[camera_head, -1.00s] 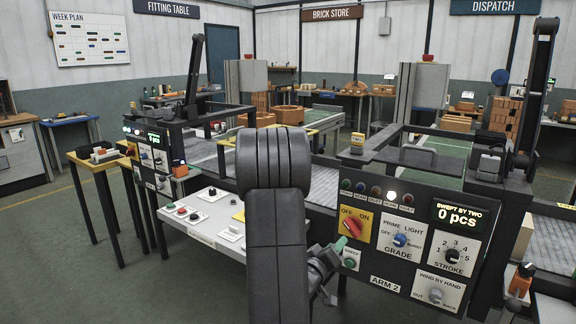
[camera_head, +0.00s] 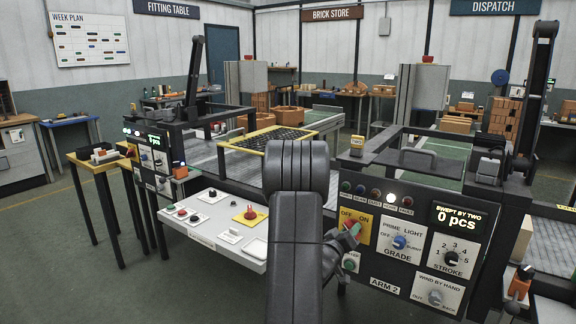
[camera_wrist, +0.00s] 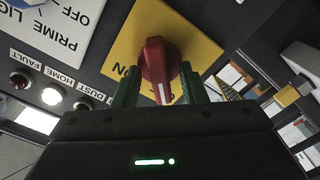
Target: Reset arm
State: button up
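The ARM 2 panel (camera_head: 385,265) stands at the right with a yellow OFF/ON plate (camera_head: 362,233). The plate's red rotary knob shows in the wrist view (camera_wrist: 155,62), a white line on its lower end; I cannot tell which label it points to. My gripper (camera_wrist: 160,88) has its green fingers apart, one on each side of the knob; contact is unclear. In the head view, my gripper (camera_head: 352,232) is at the plate and partly covers the knob. The HOME lamp (camera_head: 391,190) is lit; it also shows in the wrist view (camera_wrist: 52,96).
Beside the plate are a blue GRADE knob (camera_head: 400,241), a black STROKE dial (camera_head: 452,257) and a green button (camera_head: 350,264) below. The display (camera_head: 459,217) reads 0 pcs. A low white control console (camera_head: 215,225) lies to the left. My arm hides the middle.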

jog(key=shift+s+m+b, duration=0.1)
jog(key=shift+m+b, duration=0.35)
jog(key=shift+m, duration=3.35)
jog(key=shift+r, duration=0.15)
